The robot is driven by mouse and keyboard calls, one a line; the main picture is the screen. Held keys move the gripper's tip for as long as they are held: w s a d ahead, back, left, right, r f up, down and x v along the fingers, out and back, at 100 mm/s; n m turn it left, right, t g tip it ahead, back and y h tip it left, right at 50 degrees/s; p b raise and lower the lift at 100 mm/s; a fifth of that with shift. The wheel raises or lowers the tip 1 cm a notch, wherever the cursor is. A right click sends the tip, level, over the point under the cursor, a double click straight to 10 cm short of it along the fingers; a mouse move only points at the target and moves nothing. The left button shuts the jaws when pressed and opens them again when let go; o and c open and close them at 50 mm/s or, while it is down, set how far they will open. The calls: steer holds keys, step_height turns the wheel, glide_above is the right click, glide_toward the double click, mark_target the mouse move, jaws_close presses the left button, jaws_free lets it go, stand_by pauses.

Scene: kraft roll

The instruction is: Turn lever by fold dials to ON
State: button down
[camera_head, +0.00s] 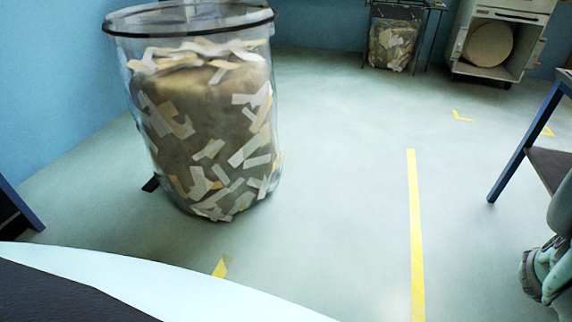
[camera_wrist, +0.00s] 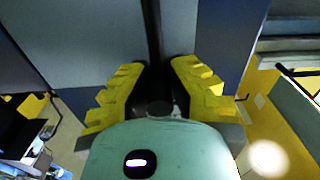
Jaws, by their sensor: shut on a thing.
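My gripper (camera_wrist: 155,80) shows in the wrist view, with its two yellow stepped fingers on either side of a black bar. The black bar (camera_wrist: 152,35) looks like the lever. It runs up from between the fingers across a grey-blue panel (camera_wrist: 85,45). The fingers are shut on it. Its lower end meets a dark round part close to my gripper's palm. The fold dials and any ON mark cannot be made out. The gripper and the lever are out of the head view.
A clear bin (camera_head: 205,120) of paper scraps stands on the floor at left. A smaller scrap bin (camera_head: 392,45) and a white cabinet (camera_head: 490,60) with a roll stand at the back. A blue-legged table (camera_head: 525,140) is at right. The middle floor is clear.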

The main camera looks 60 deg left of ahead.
steer(key=shift+a+f, duration=0.2)
steer(key=shift+f, duration=0.1)
steer(key=c, duration=1.4)
jaws_free()
steer(key=o, duration=0.5)
steer(key=shift+w+d+r, duration=0.1)
steer(key=shift+d+r, duration=0.05)
steer(key=shift+r, duration=0.05)
steer(key=shift+o, duration=0.2)
steer(key=v, duration=1.2)
steer(key=shift+r, duration=0.1)
